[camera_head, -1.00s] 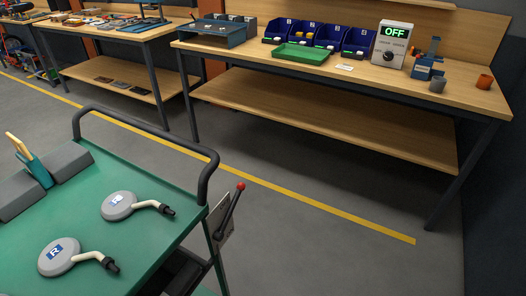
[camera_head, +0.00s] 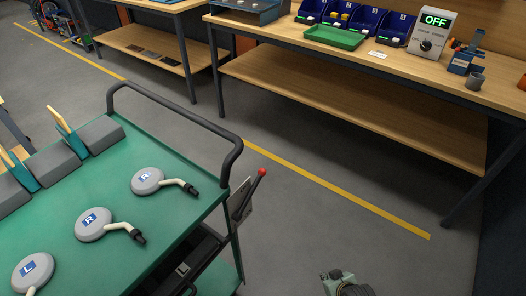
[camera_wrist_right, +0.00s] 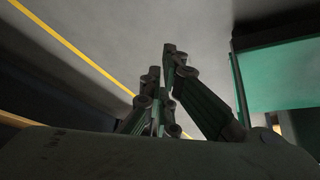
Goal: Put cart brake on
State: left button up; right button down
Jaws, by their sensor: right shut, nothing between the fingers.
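The cart (camera_head: 165,178) has a green top and a dark tubular handle (camera_head: 178,108) at its far end. The brake lever (camera_head: 249,196) is a dark rod with a red ball knob, mounted on a plate at the cart's right side; it tilts up and to the right. My right gripper (camera_head: 338,278) is at the bottom edge of the head view, to the right of the lever and apart from it. In the right wrist view its fingers (camera_wrist_right: 160,80) are together with nothing between them; the lever is not visible there. My left gripper is not in view.
Grey discs with bent handles, marked R and L (camera_head: 93,224), lie on the cart top beside grey blocks (camera_head: 55,163). A workbench (camera_head: 370,80) with blue bins, a green tray (camera_head: 334,37) and an OFF box (camera_head: 430,32) stands behind. Floor right of the cart is clear.

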jog(key=w+a+r+n+t+y+p, duration=0.1)
jog(key=w+a+r+p, duration=0.15)
jog(key=w+r, duration=0.55)
jog(key=w+a+r+n+t+y+p, duration=0.1)
jog(key=w+a+r, duration=0.3)
jog(key=r, duration=0.8)
pick_arm(q)
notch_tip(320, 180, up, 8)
jog(key=p, duration=0.3)
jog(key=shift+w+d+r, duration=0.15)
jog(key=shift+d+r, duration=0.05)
pick_arm(e)
jog(key=a+r+n+y, duration=0.2)
jog(key=a+r, duration=0.3)
jog(key=r, duration=0.8)
jog(key=w+a+r+n+y, duration=0.1)
jog(key=a+r+n, duration=0.3)
jog(key=r, duration=0.9)
jog(key=shift+w+a+r+y, duration=0.2)
jog(key=shift+a+r+y, duration=0.15)
jog(key=shift+a+y, duration=0.3)
pick_arm(q)
jog(key=shift+p, duration=0.3)
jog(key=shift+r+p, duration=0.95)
pick_arm(e)
send_over(262, 175)
notch_tip(262, 175, down, 6)
jog(key=shift+d+r, duration=0.1)
jog(key=shift+r, duration=0.05)
